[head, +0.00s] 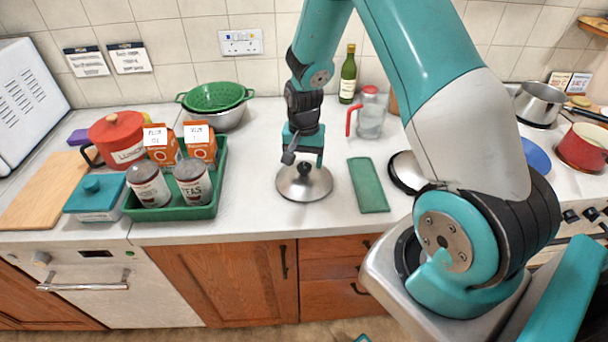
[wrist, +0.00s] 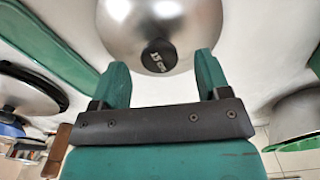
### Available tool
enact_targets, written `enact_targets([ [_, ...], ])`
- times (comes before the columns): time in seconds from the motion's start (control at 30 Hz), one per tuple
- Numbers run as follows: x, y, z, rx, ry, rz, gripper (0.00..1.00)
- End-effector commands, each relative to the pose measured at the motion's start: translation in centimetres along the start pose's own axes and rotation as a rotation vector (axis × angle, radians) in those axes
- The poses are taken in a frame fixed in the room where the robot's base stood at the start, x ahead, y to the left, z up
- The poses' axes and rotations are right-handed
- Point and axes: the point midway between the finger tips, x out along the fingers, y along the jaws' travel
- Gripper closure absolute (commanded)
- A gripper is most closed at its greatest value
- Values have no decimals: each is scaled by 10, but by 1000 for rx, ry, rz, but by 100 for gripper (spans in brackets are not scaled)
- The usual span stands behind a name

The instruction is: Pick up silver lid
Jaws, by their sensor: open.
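The silver lid (head: 303,187) is a round shiny dome with a black knob. It lies on the white counter in the middle of the head view. In the wrist view the lid (wrist: 125,20) is at the top centre, with its dark knob (wrist: 159,56) just beyond and between the fingertips. My gripper (head: 305,160) hangs over the lid, pointing down. In the wrist view its two teal fingers (wrist: 163,78) are spread apart with nothing between them that I can see gripped. Whether the fingers touch the knob I cannot tell.
A green tray (head: 172,212) with cartons and jars stands to the left. A glass jug (head: 371,115) and bottle (head: 348,75) stand behind. The counter left of the lid is clear.

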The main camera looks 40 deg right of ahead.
Motion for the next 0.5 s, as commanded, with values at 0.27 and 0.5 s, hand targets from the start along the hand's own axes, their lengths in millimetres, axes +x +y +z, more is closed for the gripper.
enact_targets([
  [0.27,27,1,0,0,0,0,30],
  [0.5,29,1,-1,0,1,-1,35],
])
